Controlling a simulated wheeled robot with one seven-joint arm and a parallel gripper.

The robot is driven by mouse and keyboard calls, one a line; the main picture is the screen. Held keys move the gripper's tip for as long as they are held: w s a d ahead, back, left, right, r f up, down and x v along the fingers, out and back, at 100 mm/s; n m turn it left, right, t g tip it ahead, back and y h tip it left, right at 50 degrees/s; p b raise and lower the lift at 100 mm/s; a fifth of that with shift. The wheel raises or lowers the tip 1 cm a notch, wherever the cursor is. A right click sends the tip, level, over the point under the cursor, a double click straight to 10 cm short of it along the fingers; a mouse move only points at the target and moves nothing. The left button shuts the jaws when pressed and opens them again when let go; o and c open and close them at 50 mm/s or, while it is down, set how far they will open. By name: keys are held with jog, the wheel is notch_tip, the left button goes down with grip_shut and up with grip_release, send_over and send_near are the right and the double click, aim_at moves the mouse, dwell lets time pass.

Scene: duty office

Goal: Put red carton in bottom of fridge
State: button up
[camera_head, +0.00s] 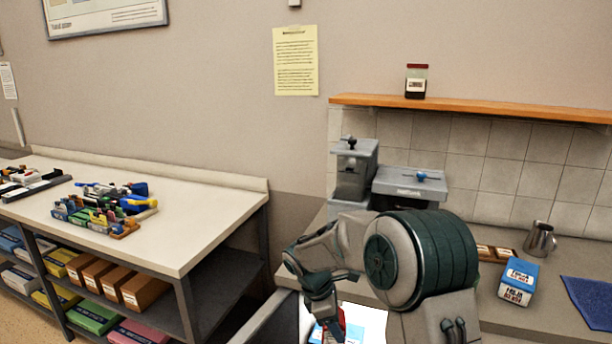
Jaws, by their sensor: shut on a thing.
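My gripper (328,318) hangs at the lower middle of the head view, in front of the bright opening of the fridge. It is shut on the red carton (341,320), of which only a narrow red strip shows beside the fingers. My gripper and the bottom edge of the picture hide the rest of the carton. The fridge (373,322) sits under the counter, with a lit white interior. Its lower part is out of view, and my arm covers its right side. A grey panel (275,322), seemingly the open door, stands left of the opening.
The counter (545,322) above and right of the fridge holds a blue and white carton (518,282), a metal jug (540,240), a blue cloth (588,300) and a grey machine (355,170). A workbench (200,215) with tools and stocked shelves stands left.

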jog(key=s+d+f+m+g+y, duration=0.2)
jog(key=d+f+m, duration=0.2)
jog(key=m, duration=0.5)
jog(key=s+d+f+m+g+y, duration=0.2)
jog(key=s+d+f+m, duration=0.1)
jog(key=f+m, duration=0.5)
jog(key=shift+s+d+f+m+y, duration=0.15)
jog(key=shift+d+f+m+y, duration=0.15)
jog(key=shift+d+m, duration=0.1)
